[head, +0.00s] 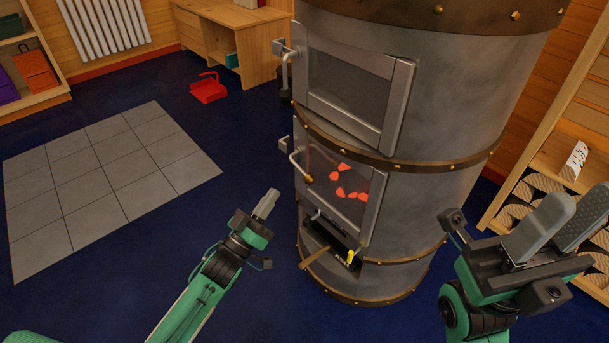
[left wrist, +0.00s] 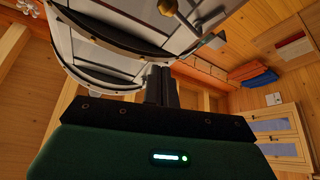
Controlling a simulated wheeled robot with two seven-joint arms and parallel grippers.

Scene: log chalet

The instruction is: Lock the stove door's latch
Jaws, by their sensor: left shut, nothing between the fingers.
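The round grey stove (head: 440,110) with brass bands stands in the middle of the head view. Its lower door (head: 367,222) has a glass pane with glowing red shapes behind it. A bent metal latch handle (head: 296,163) with a brass tip is at that door's left edge; a brass-tipped rod, likely this handle, shows in the left wrist view (left wrist: 186,20). My left gripper (head: 266,203) is shut and empty, left of the lower door and apart from the handle. My right gripper (head: 580,207) is open and empty, right of the stove.
An upper glazed door (head: 350,85) has its own handle (head: 284,75) at its left. A dark ash opening (head: 335,245) sits below the lower door. A firewood shelf (head: 540,130) is at right, a wooden desk (head: 230,45) and red dustpan (head: 208,88) behind. The tiled floor patch (head: 100,185) is clear.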

